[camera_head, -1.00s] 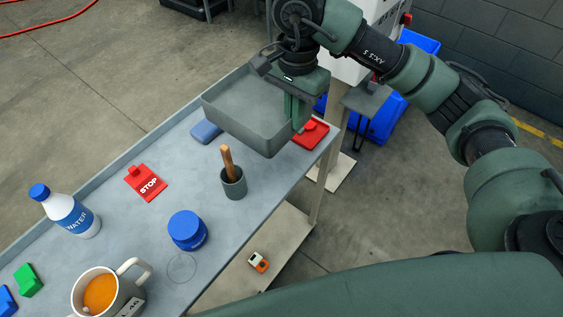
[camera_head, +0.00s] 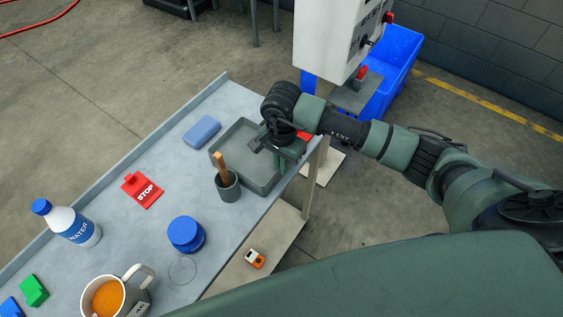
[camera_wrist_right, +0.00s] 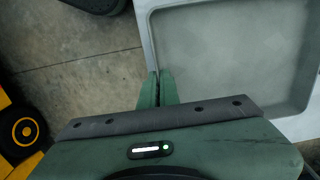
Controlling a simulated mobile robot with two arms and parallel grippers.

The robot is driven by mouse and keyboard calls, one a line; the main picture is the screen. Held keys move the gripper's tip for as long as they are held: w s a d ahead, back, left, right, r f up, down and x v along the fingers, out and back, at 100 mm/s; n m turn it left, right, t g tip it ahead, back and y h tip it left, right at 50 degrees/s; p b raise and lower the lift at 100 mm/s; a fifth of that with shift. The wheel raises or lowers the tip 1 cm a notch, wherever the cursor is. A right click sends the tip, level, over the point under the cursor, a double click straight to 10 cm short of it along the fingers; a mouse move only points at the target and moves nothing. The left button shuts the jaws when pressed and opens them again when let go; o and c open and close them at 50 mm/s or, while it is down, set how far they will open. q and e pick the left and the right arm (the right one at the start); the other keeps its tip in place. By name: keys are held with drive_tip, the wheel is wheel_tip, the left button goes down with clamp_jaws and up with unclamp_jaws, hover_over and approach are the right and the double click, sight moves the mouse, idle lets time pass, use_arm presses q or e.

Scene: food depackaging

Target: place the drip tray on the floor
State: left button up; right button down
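The drip tray (camera_head: 262,177) is a shallow grey rectangular tray. In the head view it is low at the right end of the table, behind the grey cup; I cannot tell whether it rests on the tabletop or hangs just above it. My right gripper (camera_head: 284,162) is at the tray's right side. In the right wrist view the tray (camera_wrist_right: 235,50) fills the upper right, and the fingers (camera_wrist_right: 160,88) are close together on its rim. My left gripper is not in view.
The grey table (camera_head: 130,232) holds a cup (camera_head: 228,190) with a wooden handle, a blue sponge (camera_head: 201,132), a red STOP tag (camera_head: 142,190), a blue jar (camera_head: 186,235), a water bottle (camera_head: 72,223) and a mug (camera_head: 108,298). Bare floor (camera_head: 400,210) lies right of the table.

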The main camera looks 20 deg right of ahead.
drive_tip(key=shift+f, duration=0.15)
drive_tip(key=shift+f+b, duration=0.1)
drive_tip(key=shift+b, duration=0.2)
drive_tip(key=c, duration=1.7)
unclamp_jaws()
